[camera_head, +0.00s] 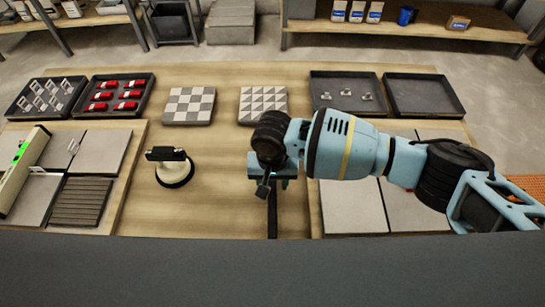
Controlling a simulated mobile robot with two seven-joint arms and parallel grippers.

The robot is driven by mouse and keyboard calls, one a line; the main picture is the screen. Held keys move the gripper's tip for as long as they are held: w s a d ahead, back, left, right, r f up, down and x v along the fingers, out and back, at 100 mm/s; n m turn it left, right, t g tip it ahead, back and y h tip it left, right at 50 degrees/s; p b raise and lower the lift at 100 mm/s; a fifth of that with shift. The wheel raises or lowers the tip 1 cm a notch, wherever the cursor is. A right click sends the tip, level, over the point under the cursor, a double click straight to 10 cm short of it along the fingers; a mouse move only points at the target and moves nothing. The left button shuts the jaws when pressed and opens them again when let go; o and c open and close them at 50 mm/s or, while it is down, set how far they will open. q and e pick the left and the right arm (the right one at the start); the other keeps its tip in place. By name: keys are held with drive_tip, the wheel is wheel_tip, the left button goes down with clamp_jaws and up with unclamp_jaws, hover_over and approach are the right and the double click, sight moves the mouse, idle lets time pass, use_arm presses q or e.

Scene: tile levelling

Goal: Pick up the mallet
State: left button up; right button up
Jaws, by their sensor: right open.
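A thin dark bar (272,222), which looks like the mallet's handle, lies on the wooden table near the front edge. It runs from under my right gripper toward me. The mallet's head is not clearly seen; my right gripper and wrist cover that spot. My right gripper (274,186) is open and points down over the far end of the bar. Whether the fingers touch it or stand around it cannot be told. My left gripper is not in view.
A suction lifter (174,168) stands to the left. A green level (22,168) lies on tiles at far left. Patterned tiles (190,105) and trays with clips (46,97) and red wedges (115,95) line the back. Pale tiles (353,205) lie under my right arm.

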drive_tip(key=shift+f, duration=0.2)
clamp_jaws()
drive_tip(key=shift+r, duration=0.2)
